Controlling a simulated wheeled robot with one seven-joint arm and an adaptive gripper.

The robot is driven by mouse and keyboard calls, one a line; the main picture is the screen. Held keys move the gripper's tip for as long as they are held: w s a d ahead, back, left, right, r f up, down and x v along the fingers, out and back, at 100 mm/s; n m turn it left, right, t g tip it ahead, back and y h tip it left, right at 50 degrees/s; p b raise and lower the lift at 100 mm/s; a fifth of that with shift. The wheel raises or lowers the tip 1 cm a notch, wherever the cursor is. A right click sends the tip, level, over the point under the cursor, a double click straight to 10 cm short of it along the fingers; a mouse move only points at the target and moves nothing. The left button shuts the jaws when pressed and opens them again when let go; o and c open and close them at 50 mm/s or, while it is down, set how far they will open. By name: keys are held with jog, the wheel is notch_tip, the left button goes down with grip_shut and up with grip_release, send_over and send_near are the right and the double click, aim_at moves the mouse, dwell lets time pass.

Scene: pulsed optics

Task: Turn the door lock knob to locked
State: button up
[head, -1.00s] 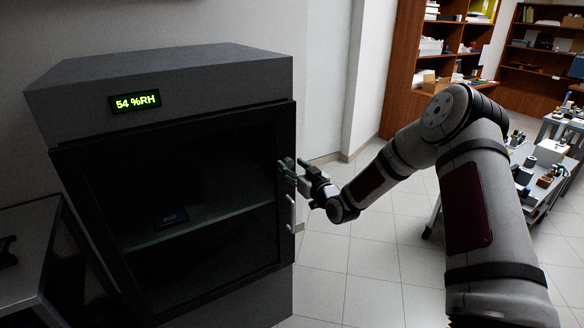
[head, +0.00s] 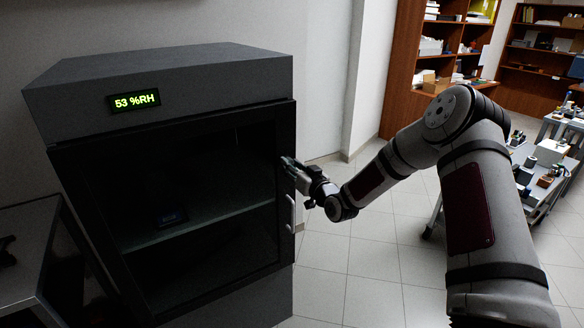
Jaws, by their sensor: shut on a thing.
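A dark grey cabinet (head: 160,82) with a dark-framed glass door (head: 190,190) stands at the left in the head view. The door is closed. My gripper (head: 287,163) is at the upper part of the door's right frame edge, above the handle. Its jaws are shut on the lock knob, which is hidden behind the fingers. I cannot tell the knob's angle. A vertical light-coloured door handle (head: 291,212) is just below my gripper.
A green display (head: 136,101) on the cabinet reads 53 %RH. A shelf (head: 200,218) shows inside, with a small dark device (head: 172,218). A cluttered bench (head: 545,170) and wooden bookshelves (head: 440,50) stand at the right. Tiled floor (head: 345,265) is clear between.

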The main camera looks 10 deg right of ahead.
jog(key=shift+m, duration=0.3)
jog(key=o, duration=1.1)
jog(key=shift+o, duration=0.2)
jog(key=shift+s, duration=0.1)
jog(key=v, duration=1.1)
jog(key=shift+s, duration=0.35)
jog(key=shift+d, duration=0.15)
